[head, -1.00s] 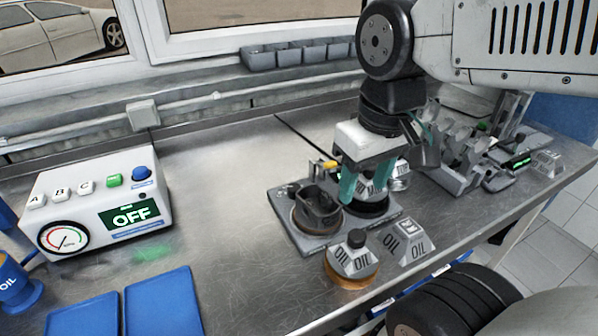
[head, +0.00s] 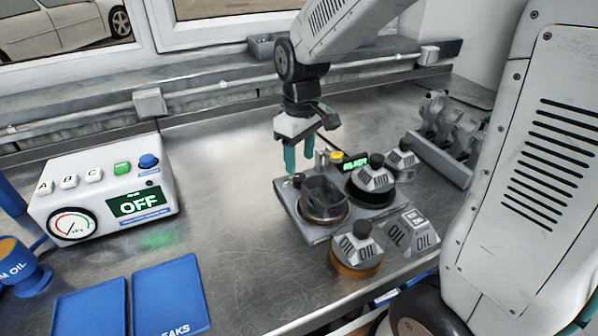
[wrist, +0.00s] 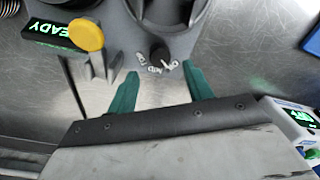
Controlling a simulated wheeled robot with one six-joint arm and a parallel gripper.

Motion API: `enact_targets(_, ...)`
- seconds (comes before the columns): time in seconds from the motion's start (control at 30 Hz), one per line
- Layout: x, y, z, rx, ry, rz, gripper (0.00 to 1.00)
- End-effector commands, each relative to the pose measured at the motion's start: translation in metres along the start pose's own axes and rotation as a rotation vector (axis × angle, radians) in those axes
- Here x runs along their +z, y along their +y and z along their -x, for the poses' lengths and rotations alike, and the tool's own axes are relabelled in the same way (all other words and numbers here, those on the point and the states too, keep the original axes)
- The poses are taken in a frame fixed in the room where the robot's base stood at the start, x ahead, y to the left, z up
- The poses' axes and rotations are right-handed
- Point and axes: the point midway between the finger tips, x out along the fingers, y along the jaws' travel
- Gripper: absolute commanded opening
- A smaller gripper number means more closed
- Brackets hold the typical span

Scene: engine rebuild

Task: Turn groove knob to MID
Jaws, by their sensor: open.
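The groove knob (wrist: 159,51) is a small dark knob at the fixture's edge in the wrist view. Small white labels (wrist: 152,70) fan around it; the middle one seems to read MID. Which label the knob points at is too small to tell. In the head view the knob (head: 298,178) is a small dark shape at the fixture's back left corner. My gripper (head: 299,166) hangs above that corner, fingers down. In the wrist view its two green fingertips (wrist: 160,73) are apart, with the knob just beyond the gap between them. Nothing is held.
A yellow button (wrist: 86,34) and green READY display (wrist: 55,38) stand beside the knob. An OFF control box (head: 105,203) is at left. Bare bench (head: 225,170) lies between.

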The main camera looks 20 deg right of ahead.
Motion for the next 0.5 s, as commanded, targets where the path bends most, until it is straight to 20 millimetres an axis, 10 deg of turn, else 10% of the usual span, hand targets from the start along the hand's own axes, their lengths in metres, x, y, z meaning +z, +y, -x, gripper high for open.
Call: enact_targets(0.5,0.0,0.0,-0.051,0.0,0.0,-0.001,0.51)
